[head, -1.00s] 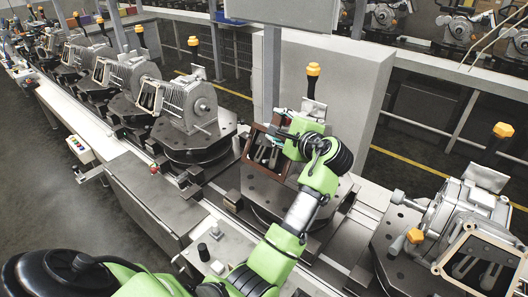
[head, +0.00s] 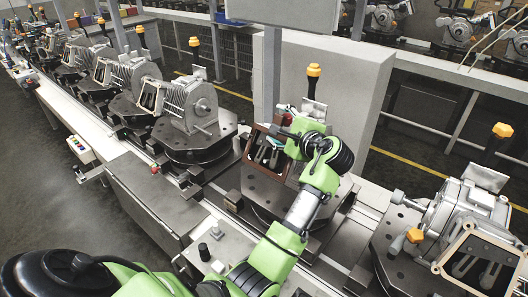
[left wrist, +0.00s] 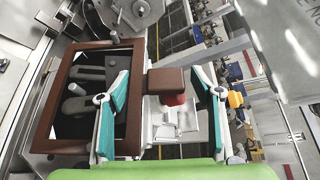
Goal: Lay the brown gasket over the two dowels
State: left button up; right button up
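The brown gasket (head: 249,146) is a rectangular frame at the front opening of the middle housing, tilted like that face. In the left wrist view the gasket (left wrist: 95,45) fills the left side, with dark housing parts showing through it. Its brown tab (left wrist: 168,80) points right. My left gripper (head: 281,125) is beside the gasket; in the left wrist view its teal-padded fingers (left wrist: 163,88) stand apart, either side of the tab, with a gap at the left finger. I cannot make out the two dowels or how flush the gasket sits. My right gripper is not in view.
The middle housing stands on a dark fixture plate (head: 255,190). Another housing (head: 188,105) is up the line to the left, and one (head: 470,225) is at the right. A tall grey cabinet (head: 345,100) stands close behind my left gripper.

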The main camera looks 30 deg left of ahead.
pick_arm(q)
jog(key=shift+w+f, duration=0.1)
jog(key=shift+f, duration=0.15)
